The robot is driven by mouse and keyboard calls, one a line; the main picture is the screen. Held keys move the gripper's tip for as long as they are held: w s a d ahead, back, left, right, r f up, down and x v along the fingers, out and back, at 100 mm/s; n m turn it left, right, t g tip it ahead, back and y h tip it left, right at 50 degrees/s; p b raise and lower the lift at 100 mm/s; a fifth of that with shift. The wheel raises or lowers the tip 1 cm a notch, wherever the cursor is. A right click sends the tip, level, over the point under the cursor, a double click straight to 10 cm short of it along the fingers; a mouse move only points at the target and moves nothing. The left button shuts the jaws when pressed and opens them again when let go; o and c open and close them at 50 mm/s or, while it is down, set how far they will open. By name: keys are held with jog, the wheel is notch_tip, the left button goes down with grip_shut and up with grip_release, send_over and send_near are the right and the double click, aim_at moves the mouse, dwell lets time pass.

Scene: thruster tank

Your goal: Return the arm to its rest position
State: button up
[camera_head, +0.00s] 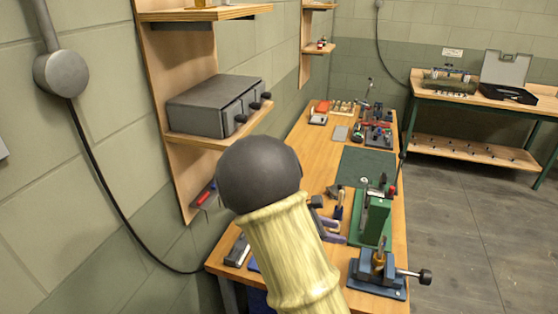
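My arm (290,250) rises from the bottom middle, a cream ribbed sleeve topped by a dark grey rounded joint (260,174). It stands in front of the near left part of the long wooden workbench (225,257) and hides some of it. I cannot make out my gripper or its fingers in this view, so its state and whether it holds anything do not show.
A wall shelf holding a grey drawer box (215,104) is close behind the joint. A blue vise (378,272) and green press (372,217) stand on the bench, right of my arm. A second bench (470,91) stands far right; the floor (475,225) between is clear.

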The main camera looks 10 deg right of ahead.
jog(key=s+a+m+t+y, duration=0.2)
jog(key=s+a+m+y, duration=0.9)
jog(key=m, duration=0.6)
jog(key=shift+s+a+f+m+t+y, duration=0.3)
jog(key=shift+s+f+t+y, duration=0.15)
jog(key=shift+s, duration=0.6)
jog(key=shift+d, duration=0.15)
